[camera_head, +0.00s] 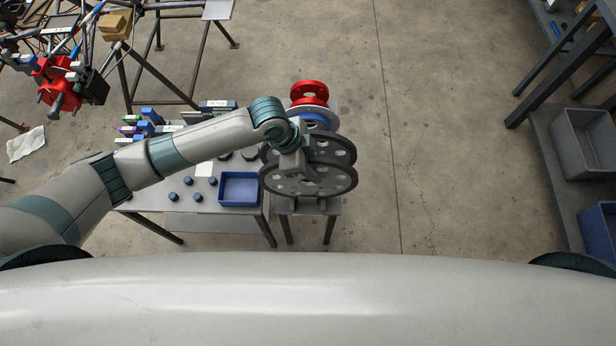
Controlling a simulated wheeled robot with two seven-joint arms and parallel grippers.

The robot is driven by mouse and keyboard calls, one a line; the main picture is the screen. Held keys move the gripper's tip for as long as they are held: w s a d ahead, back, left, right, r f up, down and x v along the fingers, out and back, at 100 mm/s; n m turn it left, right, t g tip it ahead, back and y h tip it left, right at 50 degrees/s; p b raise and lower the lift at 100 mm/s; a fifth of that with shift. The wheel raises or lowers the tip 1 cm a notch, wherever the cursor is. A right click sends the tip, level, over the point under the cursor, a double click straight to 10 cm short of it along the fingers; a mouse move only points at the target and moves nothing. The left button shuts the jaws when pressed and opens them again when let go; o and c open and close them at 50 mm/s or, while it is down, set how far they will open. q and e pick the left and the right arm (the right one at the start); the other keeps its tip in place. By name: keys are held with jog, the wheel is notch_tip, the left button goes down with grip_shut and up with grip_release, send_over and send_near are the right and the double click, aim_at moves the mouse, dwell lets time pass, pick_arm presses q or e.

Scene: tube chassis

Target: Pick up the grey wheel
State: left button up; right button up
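Two dark grey wheels with round holes stand on a small metal stand (322,206) in the middle of the view. The nearer grey wheel (338,188) is in front, and the other grey wheel (343,147) is just behind it. My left gripper (308,178) reaches down from the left arm and overlaps the wheels. Its fingers are small and partly lost against the grey wheels, so I cannot tell whether they grip a rim. My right gripper is not in view.
A red wheel (309,90) and a blue wheel (318,118) sit behind the grey ones. A table with a blue tray (240,203) and several small blue parts adjoins the stand on the left. A tube frame stands at upper left.

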pick_arm(q)
jog(key=shift+f, duration=0.1)
jog(key=shift+c, duration=0.3)
grip_shut()
dwell(1.4)
